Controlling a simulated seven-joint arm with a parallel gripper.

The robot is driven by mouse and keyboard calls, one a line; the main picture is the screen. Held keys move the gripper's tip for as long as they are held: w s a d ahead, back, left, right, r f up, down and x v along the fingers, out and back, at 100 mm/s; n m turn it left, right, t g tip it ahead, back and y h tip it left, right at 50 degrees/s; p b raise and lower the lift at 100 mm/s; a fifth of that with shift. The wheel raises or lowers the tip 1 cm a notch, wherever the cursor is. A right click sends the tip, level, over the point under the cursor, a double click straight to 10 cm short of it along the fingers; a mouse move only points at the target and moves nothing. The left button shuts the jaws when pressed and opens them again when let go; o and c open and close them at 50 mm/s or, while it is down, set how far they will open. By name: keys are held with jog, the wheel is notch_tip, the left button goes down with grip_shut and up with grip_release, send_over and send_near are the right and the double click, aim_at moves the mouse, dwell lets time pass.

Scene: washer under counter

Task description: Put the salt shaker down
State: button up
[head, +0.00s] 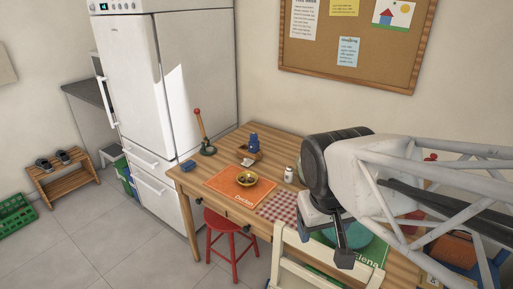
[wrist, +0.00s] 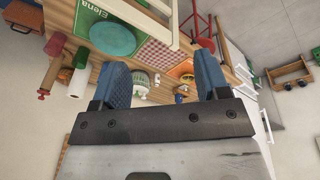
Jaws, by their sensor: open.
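The salt shaker (head: 289,174), small and white with a dark top, stands upright on the wooden table beside the checkered napkin. In the wrist view, a whitish shaker-like object (wrist: 141,79) shows beyond my fingers, in the space between them. My gripper (wrist: 162,65) is open, with its two blue fingers spread wide and nothing held between them. In the head view my arm reaches in from the right, and the gripper end is over the table's front right, apart from the shaker.
The checkered napkin (head: 277,207) lies in front. A blue object (head: 251,143) stands behind. A white chair (head: 300,245) and red stool (head: 232,232) stand at the table's front.

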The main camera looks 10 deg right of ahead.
jog(key=shift+s+a+r+m+t+y, duration=0.15)
jog(key=shift+s+a+m+t+y, duration=0.25)
jog(key=shift+s, duration=0.35)
jog(key=shift+o, duration=0.5)
jog(key=shift+w, duration=0.1)
